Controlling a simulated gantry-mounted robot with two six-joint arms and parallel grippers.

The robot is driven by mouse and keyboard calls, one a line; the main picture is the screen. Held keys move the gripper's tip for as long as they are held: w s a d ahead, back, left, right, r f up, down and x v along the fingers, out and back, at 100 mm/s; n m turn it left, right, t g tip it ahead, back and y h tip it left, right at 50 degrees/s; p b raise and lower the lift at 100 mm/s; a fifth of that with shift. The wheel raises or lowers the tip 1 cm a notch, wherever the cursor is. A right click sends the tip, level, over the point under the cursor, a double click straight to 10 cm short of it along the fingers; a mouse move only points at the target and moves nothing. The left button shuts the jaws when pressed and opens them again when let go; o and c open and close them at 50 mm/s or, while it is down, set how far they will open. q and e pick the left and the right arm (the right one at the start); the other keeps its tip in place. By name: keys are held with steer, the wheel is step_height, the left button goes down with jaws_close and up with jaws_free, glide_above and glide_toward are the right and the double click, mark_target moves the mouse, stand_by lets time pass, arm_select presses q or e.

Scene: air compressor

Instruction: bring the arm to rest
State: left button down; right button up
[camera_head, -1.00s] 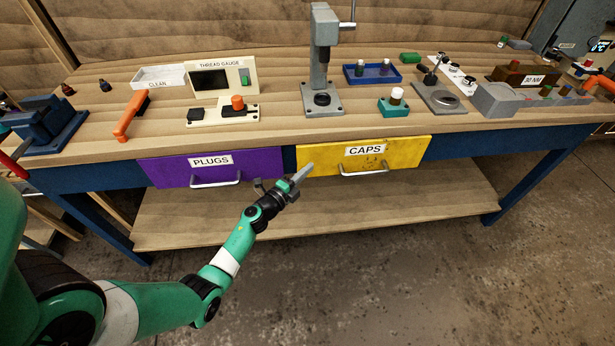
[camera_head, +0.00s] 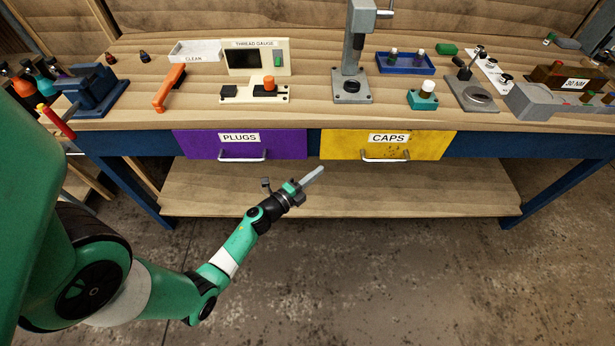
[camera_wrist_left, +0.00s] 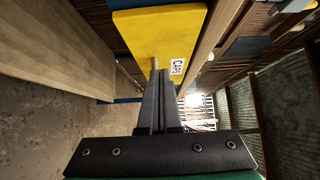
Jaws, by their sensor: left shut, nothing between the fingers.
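My left gripper (camera_head: 312,180) is shut and empty. It hangs in front of the workbench, below the gap between the purple PLUGS drawer (camera_head: 190,146) and the yellow CAPS drawer (camera_head: 340,146), apart from both in the head view. In the left wrist view its fingers (camera_wrist_left: 154,68) are together, with the CAPS drawer front (camera_wrist_left: 150,30) beyond them. Both drawers look closed. My right gripper is not in view.
The bench top (camera_head: 320,120) holds a thread gauge (camera_head: 243,60), a press (camera_head: 352,60), a blue tray (camera_head: 405,70) and an orange-handled tool (camera_head: 168,90). A lower shelf (camera_head: 400,197) runs under the drawers. The concrete floor (camera_head: 420,280) in front is clear.

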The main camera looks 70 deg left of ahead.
arm_select(q)
steer(key=v, duration=0.3)
steer(key=shift+s+d, duration=0.15)
steer(key=shift+s, duration=0.2)
steer(key=shift+p, duration=0.3)
